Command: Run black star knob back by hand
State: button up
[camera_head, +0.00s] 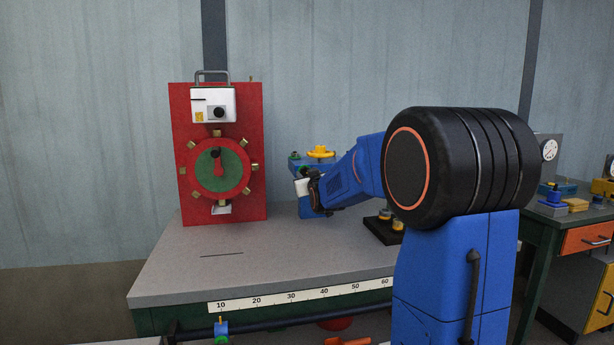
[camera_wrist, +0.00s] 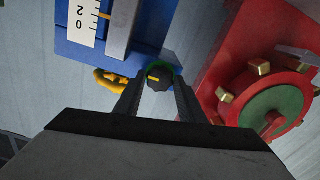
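The black star knob (camera_wrist: 159,78) shows in the wrist view, with a yellow mark on its face and a green ring behind it. It sits on a blue machine body (camera_wrist: 68,52), which also shows in the head view (camera_head: 308,205). My gripper (camera_wrist: 158,85) points at the knob with one finger on each side of it. The fingers are open, and narrow gaps seem to show between them and the knob; contact is hard to judge. In the head view my gripper (camera_head: 309,188) is in front of the blue machine and hides part of it.
A yellow handwheel (camera_head: 320,152) tops the blue machine. A red panel (camera_head: 183,125) with a green-faced wheel (camera_head: 234,168) stands left, close to my gripper in the wrist view. A black base (camera_head: 381,231) with brass-coloured parts lies right. The bench's front left (camera_head: 185,270) is clear.

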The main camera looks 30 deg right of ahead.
jog(key=c, duration=0.4)
jog(key=n, duration=1.3)
jog(key=shift+f+n, duration=0.1)
jog(key=shift+n, duration=0.2)
jog(key=n, duration=0.7)
jog(key=shift+f, duration=0.1)
jog(key=n, duration=0.7)
jog(key=shift+f, duration=0.1)
